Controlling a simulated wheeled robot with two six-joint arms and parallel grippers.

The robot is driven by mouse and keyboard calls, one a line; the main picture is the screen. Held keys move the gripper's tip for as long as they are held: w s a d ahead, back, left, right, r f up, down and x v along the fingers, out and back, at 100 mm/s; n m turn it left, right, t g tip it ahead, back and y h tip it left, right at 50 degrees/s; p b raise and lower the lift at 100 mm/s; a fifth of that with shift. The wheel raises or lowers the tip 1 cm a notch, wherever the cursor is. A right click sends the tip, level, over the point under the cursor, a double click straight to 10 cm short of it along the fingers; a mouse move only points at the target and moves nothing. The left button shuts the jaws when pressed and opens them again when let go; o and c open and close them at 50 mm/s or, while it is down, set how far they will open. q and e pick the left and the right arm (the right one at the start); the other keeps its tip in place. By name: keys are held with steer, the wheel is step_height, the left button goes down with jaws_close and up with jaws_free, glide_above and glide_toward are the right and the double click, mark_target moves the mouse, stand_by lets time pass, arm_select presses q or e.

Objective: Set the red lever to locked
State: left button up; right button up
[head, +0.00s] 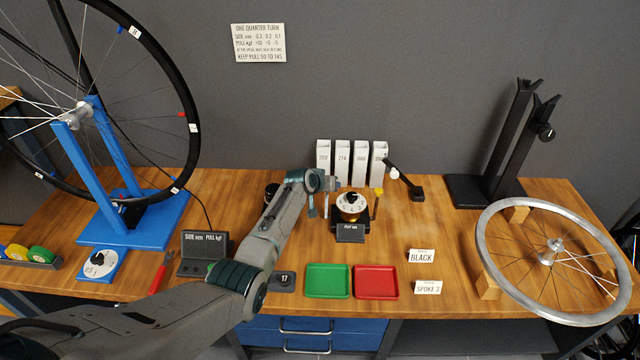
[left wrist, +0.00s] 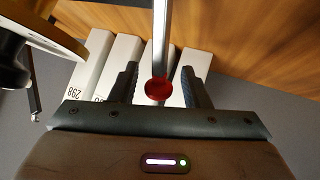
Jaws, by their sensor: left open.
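The lever shows in the left wrist view as a straight metal rod (left wrist: 160,40) with a round red knob (left wrist: 158,89) at its end. My left gripper (left wrist: 160,86) is open, with one finger on each side of the knob and a visible gap to each. In the head view my left gripper (head: 319,207) points down just left of the dial device (head: 350,207). The lever cannot be made out there. The lock marking is not readable in either view. My right gripper is not in view.
White numbered boxes (head: 342,158) stand behind the gripper. A small black lamp (head: 416,192) is to the right. Green (head: 327,281) and red (head: 376,282) trays lie in front. A wheel in a blue stand (head: 118,228) is at left, a bare rim (head: 492,270) at right.

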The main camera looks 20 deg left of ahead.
arm_select(q)
steer(key=p+v, duration=0.1)
steer(key=v, duration=0.8)
steer(key=shift+s+p, duration=0.3)
steer(key=shift+p, duration=0.1)
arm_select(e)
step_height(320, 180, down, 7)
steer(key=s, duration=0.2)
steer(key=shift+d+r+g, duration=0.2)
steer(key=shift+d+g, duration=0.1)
arm_select(q)
steer(key=shift+r, duration=0.15)
